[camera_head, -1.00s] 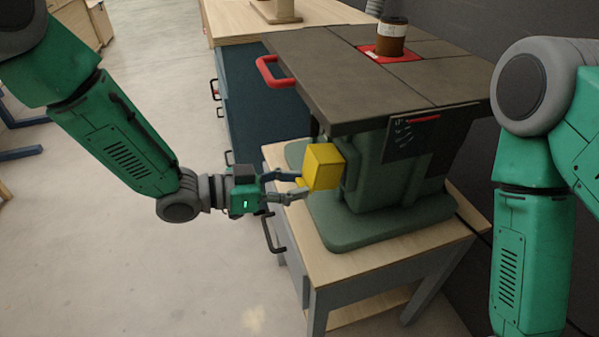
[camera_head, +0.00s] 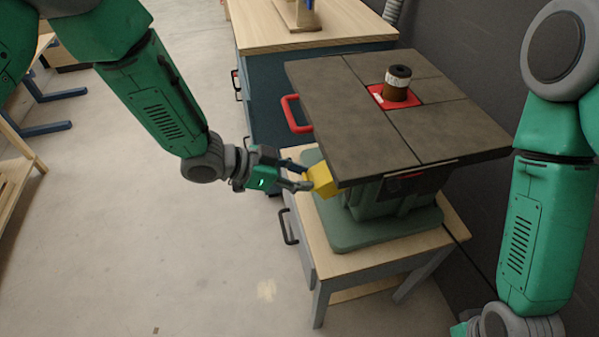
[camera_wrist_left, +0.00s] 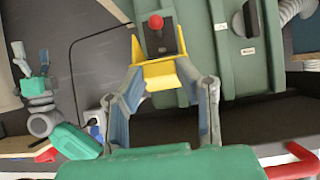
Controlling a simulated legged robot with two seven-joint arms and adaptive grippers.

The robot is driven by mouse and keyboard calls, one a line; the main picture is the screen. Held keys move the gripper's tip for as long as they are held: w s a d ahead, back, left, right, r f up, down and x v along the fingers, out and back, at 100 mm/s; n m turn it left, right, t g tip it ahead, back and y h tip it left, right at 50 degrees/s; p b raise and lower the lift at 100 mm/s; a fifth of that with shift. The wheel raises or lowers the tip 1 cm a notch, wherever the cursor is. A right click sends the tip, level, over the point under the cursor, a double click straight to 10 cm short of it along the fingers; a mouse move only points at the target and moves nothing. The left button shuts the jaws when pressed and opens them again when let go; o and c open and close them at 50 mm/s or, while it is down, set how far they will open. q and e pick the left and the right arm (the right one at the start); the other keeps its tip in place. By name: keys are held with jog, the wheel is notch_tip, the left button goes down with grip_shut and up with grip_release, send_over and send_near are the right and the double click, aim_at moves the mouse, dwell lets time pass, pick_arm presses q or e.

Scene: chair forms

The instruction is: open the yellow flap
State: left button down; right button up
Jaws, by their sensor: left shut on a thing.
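The yellow flap (camera_head: 323,180) is on the side of the green machine base, under the overhanging dark table top. It is tilted in the head view. My left gripper (camera_head: 307,177) is shut on it, one finger on each side. In the left wrist view the flap (camera_wrist_left: 160,74) sits between the fingertips of my left gripper (camera_wrist_left: 164,84), and a dark switch box with a red knob (camera_wrist_left: 155,22) shows beyond it. My right gripper (camera_wrist_left: 31,60) shows small at the left of that view, its fingers apart and empty.
The wooden stand (camera_head: 318,262) is below. Open floor lies to the left.

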aim_at(318, 175)
pick_arm(q)
jog(key=r+p, duration=0.1)
jog(key=d+r+p, duration=0.1)
jog(key=w+r, duration=0.1)
jog(key=r, duration=0.1)
jog(key=shift+d+p, duration=0.35)
jog(key=shift+p, duration=0.05)
jog(key=shift+w+d+r+p, duration=0.1)
jog(key=shift+d+r+p, duration=0.45)
jog(key=shift+w+d+r+p, duration=0.1)
jog(key=shift+d+r+p, duration=0.05)
jog(key=shift+d+p, duration=0.2)
jog(key=c, duration=1.2)
grip_release()
jog(key=shift+f, duration=0.2)
